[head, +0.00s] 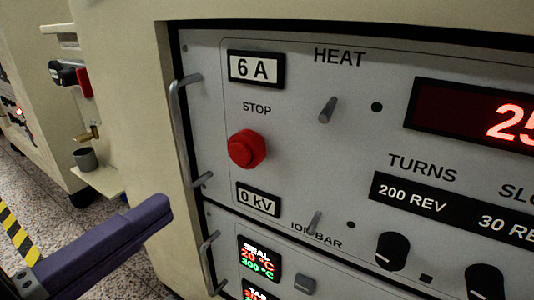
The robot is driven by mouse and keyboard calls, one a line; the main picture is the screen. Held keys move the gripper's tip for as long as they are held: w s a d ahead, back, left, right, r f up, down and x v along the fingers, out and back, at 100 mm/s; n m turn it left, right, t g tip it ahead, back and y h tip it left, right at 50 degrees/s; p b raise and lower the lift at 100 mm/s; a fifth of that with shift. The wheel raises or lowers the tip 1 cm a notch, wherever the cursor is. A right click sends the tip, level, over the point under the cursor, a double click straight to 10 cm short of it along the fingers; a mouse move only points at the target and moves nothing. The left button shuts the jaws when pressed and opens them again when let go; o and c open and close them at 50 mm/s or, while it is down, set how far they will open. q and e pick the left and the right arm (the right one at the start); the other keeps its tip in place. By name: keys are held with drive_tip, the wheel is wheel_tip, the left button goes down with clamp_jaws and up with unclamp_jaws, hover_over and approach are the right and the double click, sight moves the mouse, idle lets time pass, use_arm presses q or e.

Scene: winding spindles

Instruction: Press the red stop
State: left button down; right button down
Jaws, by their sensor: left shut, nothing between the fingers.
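The red stop button (246,149) sits on the grey upper panel, under the label STOP and between the 6 A plate (256,69) and the 0 kV plate (258,200). It is round and stands out from the panel. My left gripper (160,212) comes in from the lower left as a purple finger. It is shut and empty, below and left of the button and apart from it. My right gripper is not in view.
Metal handles (177,130) stand out along the panel's left edge. Toggle levers (327,110) and black knobs (391,251) are right of the button. A red display (480,116) is upper right. A small shelf with a cup (85,159) is at left.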

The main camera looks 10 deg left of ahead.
sight(238, 158)
use_arm(q)
drive_tip(key=b+x, duration=0.3)
drive_tip(key=x, duration=0.6)
drive_tip(key=shift+w+d, duration=0.15)
drive_tip(key=shift+w, duration=0.1)
drive_tip(key=shift+w+d+r+p, duration=0.1)
drive_tip(key=shift+w+d+p, duration=0.05)
drive_tip(key=shift+w+p, duration=0.4)
drive_tip(key=shift+f, duration=0.3)
